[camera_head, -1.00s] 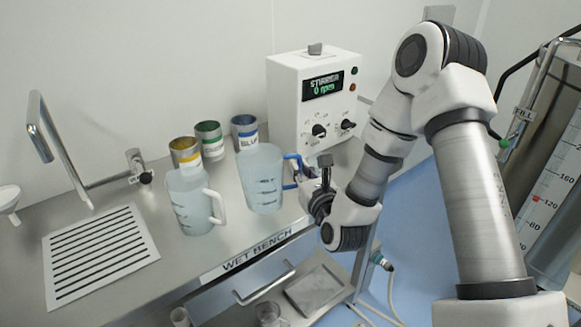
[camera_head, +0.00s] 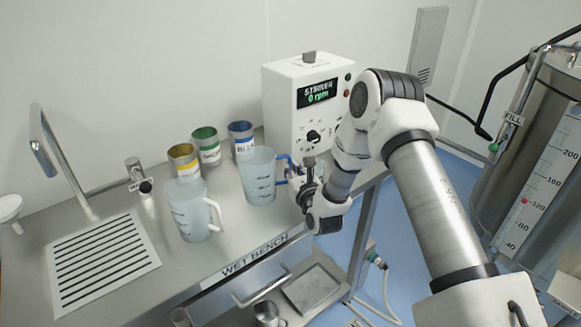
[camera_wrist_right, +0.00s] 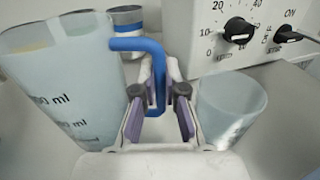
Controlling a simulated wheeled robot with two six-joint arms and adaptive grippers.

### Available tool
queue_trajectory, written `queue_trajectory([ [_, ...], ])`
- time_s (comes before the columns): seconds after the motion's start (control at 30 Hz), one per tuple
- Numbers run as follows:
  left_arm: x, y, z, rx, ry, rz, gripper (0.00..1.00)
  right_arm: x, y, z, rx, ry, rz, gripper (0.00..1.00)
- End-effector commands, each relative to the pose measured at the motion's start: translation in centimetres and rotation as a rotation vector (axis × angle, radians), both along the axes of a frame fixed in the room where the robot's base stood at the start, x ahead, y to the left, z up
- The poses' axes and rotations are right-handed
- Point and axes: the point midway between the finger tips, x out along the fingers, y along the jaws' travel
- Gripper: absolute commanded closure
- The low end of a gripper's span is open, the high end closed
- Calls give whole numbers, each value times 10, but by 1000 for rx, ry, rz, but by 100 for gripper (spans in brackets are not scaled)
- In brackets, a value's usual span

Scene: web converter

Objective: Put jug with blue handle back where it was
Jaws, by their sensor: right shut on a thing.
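The translucent jug with the blue handle (camera_head: 258,177) stands upright at or just above the metal wet bench (camera_head: 215,265); I cannot tell if its base touches. My right gripper (camera_head: 297,178) is shut on its blue handle. In the right wrist view the blue handle (camera_wrist_right: 137,45) runs down between my fingers (camera_wrist_right: 158,110), and the jug body (camera_wrist_right: 65,85) with ml marks is on the left. A similar jug with a white handle (camera_head: 190,212) stands nearer on the bench, to the left and apart from it. My left gripper is not in view.
Yellow (camera_head: 184,162), green (camera_head: 206,148) and blue (camera_head: 241,138) labelled cans stand behind the jugs. The stirrer box (camera_head: 300,105) stands at the back right. In the wrist view a translucent vessel (camera_wrist_right: 230,105) is close right of my fingers. A tap (camera_head: 138,175) and drain grid (camera_head: 103,255) are left.

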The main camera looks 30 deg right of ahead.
Motion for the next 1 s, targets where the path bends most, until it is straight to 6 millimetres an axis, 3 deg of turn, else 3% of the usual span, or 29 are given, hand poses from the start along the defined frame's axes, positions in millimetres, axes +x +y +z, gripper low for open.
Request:
queue_trajectory([
  [0.07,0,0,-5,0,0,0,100,0,0,-4,0,0,0,100],
  [0.1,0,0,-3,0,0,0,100,0,0,-2,0,0,0,79],
  [0.13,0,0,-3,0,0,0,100,0,0,-2,0,1,0,69],
  [0.17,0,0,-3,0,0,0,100,0,0,-2,0,1,0,65],
  [0.57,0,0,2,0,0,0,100,-4,0,1,1,2,-1,65],
  [1.0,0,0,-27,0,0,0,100,-104,22,-2,3,3,0,65],
])
